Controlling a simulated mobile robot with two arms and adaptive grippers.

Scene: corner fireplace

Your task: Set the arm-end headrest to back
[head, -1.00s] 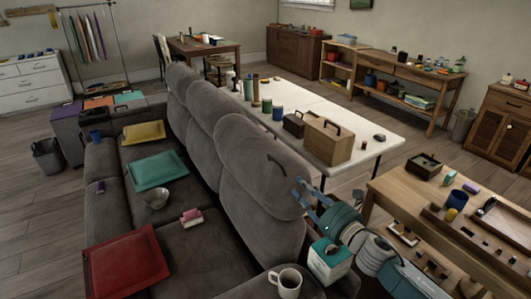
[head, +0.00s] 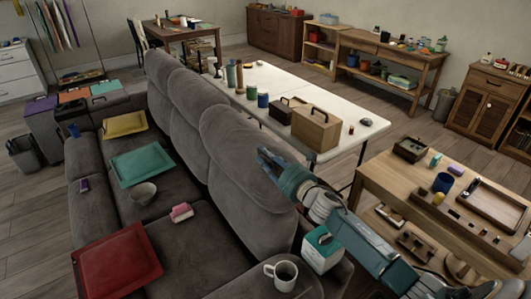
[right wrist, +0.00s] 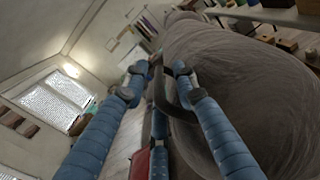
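The arm-end headrest (head: 228,135) is the grey cushion at the near end of the sofa back. It stands roughly upright. My right gripper (head: 264,158) is at its face in the head view, and hides the dark pull loop there. In the right wrist view the headrest (right wrist: 245,85) fills the right side. The dark loop (right wrist: 160,92) shows between the two blue fingers of my right gripper (right wrist: 160,72). The fingers stand apart, one on each side of the loop; I cannot tell whether they touch it. My left gripper is not in view.
On the near sofa arm are a white mug (head: 281,276) and a teal tissue box (head: 321,248), close under my right arm. A white table (head: 335,145) with a wooden box (head: 316,125) stands behind the sofa. A wooden table (head: 400,185) is at the right.

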